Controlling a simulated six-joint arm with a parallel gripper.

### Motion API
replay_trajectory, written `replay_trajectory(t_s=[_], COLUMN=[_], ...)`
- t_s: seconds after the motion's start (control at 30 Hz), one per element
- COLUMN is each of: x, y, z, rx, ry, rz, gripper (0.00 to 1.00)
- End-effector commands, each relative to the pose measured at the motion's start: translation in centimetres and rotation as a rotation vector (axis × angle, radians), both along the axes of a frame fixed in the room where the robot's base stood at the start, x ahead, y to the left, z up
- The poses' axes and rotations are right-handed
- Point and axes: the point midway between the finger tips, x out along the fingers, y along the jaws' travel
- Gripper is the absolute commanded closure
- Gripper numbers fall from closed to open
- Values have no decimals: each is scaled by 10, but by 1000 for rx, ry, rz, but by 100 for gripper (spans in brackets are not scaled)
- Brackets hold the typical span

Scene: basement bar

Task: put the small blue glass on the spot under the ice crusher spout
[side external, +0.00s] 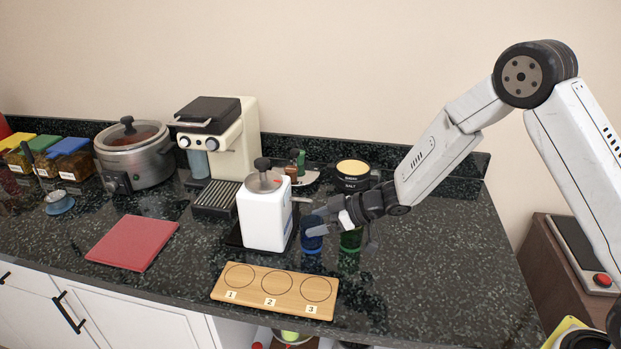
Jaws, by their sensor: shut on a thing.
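A small blue glass (311,243) is upright just right of a white canister-like machine with a metal lid and black knob (263,222), which looks like the ice crusher. My gripper (313,222) reaches in from the right and is shut on the blue glass near its rim. I cannot tell whether the glass touches the counter. A green glass (350,241) stands just right of the blue one, partly behind my gripper.
A wooden board with three numbered circles (257,293) lies in front. A cream coffee machine (232,135), slow cooker (134,155) and salt container (352,176) stand behind. A red board (132,242) lies left. The dark counter (440,255) is clear at right.

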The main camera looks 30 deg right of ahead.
Motion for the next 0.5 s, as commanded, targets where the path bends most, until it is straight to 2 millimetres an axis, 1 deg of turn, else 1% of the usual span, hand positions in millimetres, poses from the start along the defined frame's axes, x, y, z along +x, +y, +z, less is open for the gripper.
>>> replay_trajectory(t_s=[0.3,0.5], x=[5,19], y=[-5,-19], z=[0,0], rx=[1,1], ry=[1,-1], rz=[0,-2], gripper=[100,100])
